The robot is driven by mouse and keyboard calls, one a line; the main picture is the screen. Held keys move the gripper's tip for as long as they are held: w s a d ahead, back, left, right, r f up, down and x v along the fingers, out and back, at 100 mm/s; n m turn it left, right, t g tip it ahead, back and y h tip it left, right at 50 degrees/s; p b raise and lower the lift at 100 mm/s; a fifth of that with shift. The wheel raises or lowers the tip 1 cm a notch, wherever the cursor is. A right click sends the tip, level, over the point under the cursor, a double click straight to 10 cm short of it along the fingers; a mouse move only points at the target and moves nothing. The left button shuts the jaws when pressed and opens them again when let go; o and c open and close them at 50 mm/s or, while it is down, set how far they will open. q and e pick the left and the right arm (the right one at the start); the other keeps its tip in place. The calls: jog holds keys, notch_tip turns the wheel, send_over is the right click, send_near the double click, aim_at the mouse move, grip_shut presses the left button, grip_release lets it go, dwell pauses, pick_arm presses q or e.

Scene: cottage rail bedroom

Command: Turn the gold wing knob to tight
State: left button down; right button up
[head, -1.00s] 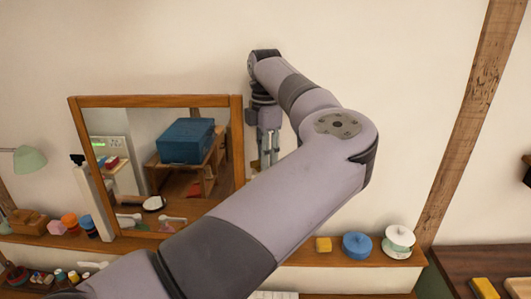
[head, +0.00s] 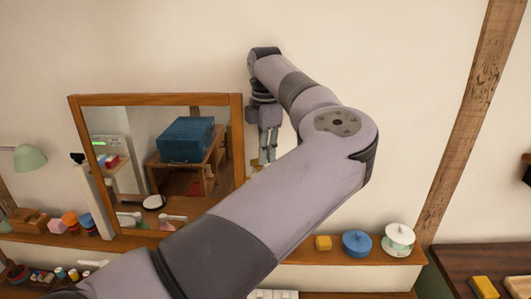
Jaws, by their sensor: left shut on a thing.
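The gold wing knob (head: 256,164) shows as a small gold piece at the right side of the wooden mirror frame, low on the wall. My left gripper (head: 268,156) points down there, its fingers close together and shut on the knob. My left forearm covers the area just below, so much of the knob and any tight marking are hidden. My right gripper is not in view.
The wood-framed mirror (head: 238,150) stands close to the left of the gripper. The wall above is clear.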

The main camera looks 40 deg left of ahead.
pick_arm(q)
jog(key=shift+s+d+m+b, duration=0.15)
jog(key=shift+d+m+b, duration=0.05)
jog(key=shift+m+b, duration=1.45)
jog(key=shift+s+d+m+b, duration=0.2)
jog(key=shift+m+b, duration=1.05)
jog(key=shift+b, duration=0.75)
jog(key=c, duration=1.8)
grip_release()
notch_tip(320, 180, up, 12)
